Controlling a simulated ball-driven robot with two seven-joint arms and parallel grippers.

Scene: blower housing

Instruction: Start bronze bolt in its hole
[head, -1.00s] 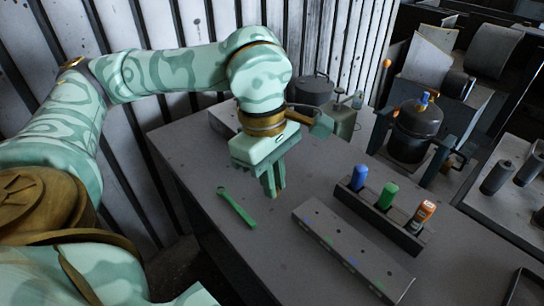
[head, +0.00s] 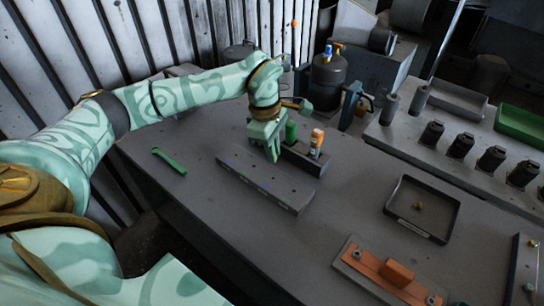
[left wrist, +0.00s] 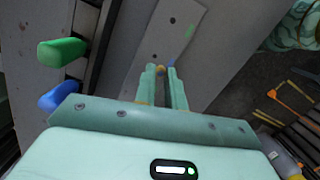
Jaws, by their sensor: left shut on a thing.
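My left gripper (head: 274,158) points down at the grey plate with holes (head: 270,190), at its back edge in the head view. In the left wrist view its two fingers (left wrist: 161,72) are shut on a small bronze piece, the bronze bolt (left wrist: 160,70), mostly hidden between the fingertips. The plate (left wrist: 180,35) lies beyond the tips there, with dark holes and a green and a blue mark. I cannot tell whether the bolt touches the plate. My right gripper is not in view.
A dark rack (head: 305,159) with a green tool (head: 291,132) and an orange one (head: 316,142) stands close behind the gripper. A blue handle (left wrist: 62,97) shows in the wrist view. A green wrench (head: 168,160) lies left. A dark tray (head: 398,226) holds a small brass piece.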

